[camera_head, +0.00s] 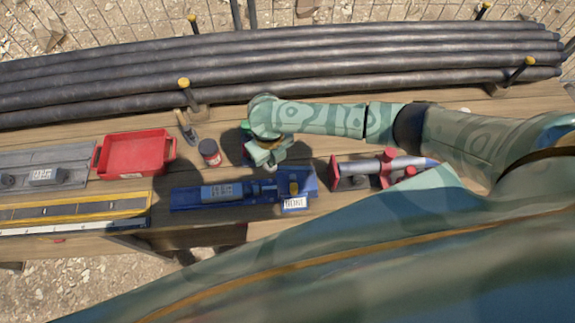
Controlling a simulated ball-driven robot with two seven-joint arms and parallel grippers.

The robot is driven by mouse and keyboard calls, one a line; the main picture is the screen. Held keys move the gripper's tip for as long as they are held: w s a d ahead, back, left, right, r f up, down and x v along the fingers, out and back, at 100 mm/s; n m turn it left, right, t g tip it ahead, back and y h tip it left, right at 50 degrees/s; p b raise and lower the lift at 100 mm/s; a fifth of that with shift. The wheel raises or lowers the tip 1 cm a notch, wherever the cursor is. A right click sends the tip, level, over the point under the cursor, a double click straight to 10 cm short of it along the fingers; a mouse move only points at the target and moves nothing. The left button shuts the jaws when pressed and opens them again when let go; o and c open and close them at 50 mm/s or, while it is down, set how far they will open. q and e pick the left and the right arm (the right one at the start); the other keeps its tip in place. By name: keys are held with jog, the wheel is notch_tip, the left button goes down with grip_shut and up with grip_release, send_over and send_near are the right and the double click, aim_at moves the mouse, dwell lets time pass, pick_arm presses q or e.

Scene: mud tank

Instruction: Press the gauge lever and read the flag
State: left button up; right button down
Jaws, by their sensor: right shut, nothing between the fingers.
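A blue device (243,191) lies along the front of the wooden bench, with a grey labelled block on it. At its right end are a yellow part (293,187) and a white label (295,204). I cannot tell which part is the gauge lever, and no flag can be made out. My right gripper (267,158) is shut and empty, pointing down just behind the blue device, apart from the yellow part. A small green thing (245,138) shows partly behind the gripper. My left gripper is not in view.
Long black pipes (250,75) lie across the back between yellow-capped posts. A red tray (134,153), a dark-lidded jar (210,153) and a brush (186,128) stand left of my gripper. A red-and-grey clamp-like tool (375,168) lies to the right, under my forearm. A yellow-edged level (75,210) lies front left.

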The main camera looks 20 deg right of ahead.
jog(key=shift+f+b, duration=1.15)
jog(key=shift+f, duration=0.65)
jog(key=shift+r, duration=0.2)
notch_tip(320, 180, up, 11)
jog(key=p, duration=1.1)
